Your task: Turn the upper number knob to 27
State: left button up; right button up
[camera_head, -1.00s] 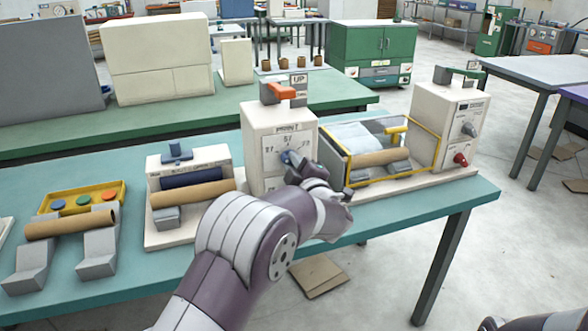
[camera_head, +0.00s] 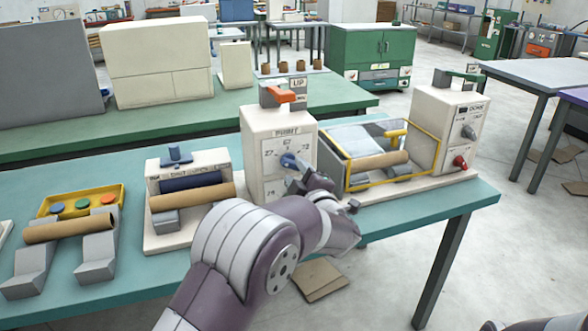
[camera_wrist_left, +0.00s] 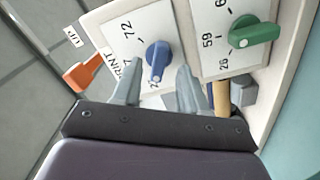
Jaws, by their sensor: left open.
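The upper number knob is blue, on the front of a white box (camera_head: 279,128) marked with numbers; the knob (camera_head: 288,160) shows above my gripper in the head view. In the left wrist view the blue knob (camera_wrist_left: 158,58) stands just past and between the fingertips of my left gripper (camera_wrist_left: 159,67), which is open with gaps on both sides. Its lower end lies by a partly hidden number, and 72 reads above. In the head view my left gripper (camera_head: 312,182) is below and right of the knob. The green lower knob (camera_wrist_left: 252,31) is clear of the fingers. My right gripper is out of view.
An orange lever (camera_head: 281,94) tops the box. A yellow-framed unit (camera_head: 440,150) stands close at the right. A roll unit (camera_head: 165,238) and a tray of coloured buttons (camera_head: 120,190) stand to the left. The teal table's front edge is near.

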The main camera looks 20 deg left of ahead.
pick_arm(q)
jog(key=v, duration=1)
